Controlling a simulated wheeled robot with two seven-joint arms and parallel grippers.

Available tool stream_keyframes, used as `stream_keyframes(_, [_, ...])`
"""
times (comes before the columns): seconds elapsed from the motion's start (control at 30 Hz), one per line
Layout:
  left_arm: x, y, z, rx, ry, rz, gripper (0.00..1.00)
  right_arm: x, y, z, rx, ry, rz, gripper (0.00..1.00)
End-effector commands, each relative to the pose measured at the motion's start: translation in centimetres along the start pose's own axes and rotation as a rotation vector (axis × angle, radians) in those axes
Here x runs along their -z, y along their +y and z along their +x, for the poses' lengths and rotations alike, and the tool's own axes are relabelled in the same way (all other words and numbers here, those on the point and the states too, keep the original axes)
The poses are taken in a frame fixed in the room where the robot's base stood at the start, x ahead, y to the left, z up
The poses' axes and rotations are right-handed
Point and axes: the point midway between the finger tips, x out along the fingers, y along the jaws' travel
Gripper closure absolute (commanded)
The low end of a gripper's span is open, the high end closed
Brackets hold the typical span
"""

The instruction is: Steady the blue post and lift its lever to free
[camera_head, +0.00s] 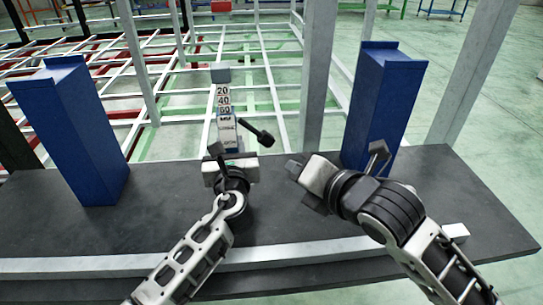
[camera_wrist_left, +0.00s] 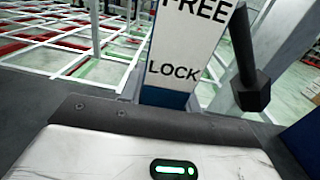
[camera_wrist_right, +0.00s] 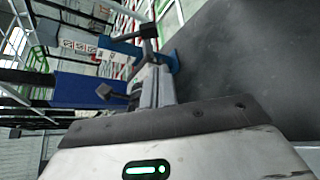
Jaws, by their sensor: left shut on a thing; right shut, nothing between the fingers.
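The blue post (camera_head: 232,144) stands upright near the middle of the dark bench, with a white face plate marked with numbers, FREE and LOCK. The plate fills the middle of the left wrist view (camera_wrist_left: 185,45), with some blue below LOCK. The black lever (camera_head: 257,132) sticks out to the post's right and slopes down; its thick end (camera_wrist_left: 254,93) shows right of LOCK in the left wrist view. My left gripper (camera_head: 216,158) is shut on the post low down; its fingertips are partly hidden. My right gripper (camera_head: 296,170) is shut and empty, right of and nearer than the lever, apart from it.
Tall blue columns stand at the left (camera_head: 72,135) and right (camera_head: 382,105) of the bench (camera_head: 290,225). A grey upright (camera_head: 318,75) rises behind the lever side. A white frame lies behind the bench. A small white block (camera_head: 455,232) sits at right.

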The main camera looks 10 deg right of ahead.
Motion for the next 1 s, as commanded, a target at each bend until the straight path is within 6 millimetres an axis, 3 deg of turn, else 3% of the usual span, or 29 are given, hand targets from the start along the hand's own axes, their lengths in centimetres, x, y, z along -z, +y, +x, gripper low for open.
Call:
stream_keyframes(0.43, [0.0, 0.0, 0.0, 0.000, 0.000, 0.000, 1.00, -0.1, 0.0, 0.8, 0.002, -0.002, -0.001, 1.00])
stream_keyframes(0.8, [0.0, 0.0, 0.0, 0.000, 0.000, 0.000, 1.00, -0.1, 0.1, 7.1, 0.001, 0.000, 0.002, 1.00])
stream_keyframes(1.0, [0.0, 0.0, 0.0, 0.000, 0.001, 0.000, 1.00, -0.1, 0.0, 9.4, 0.001, -0.001, 0.001, 1.00])
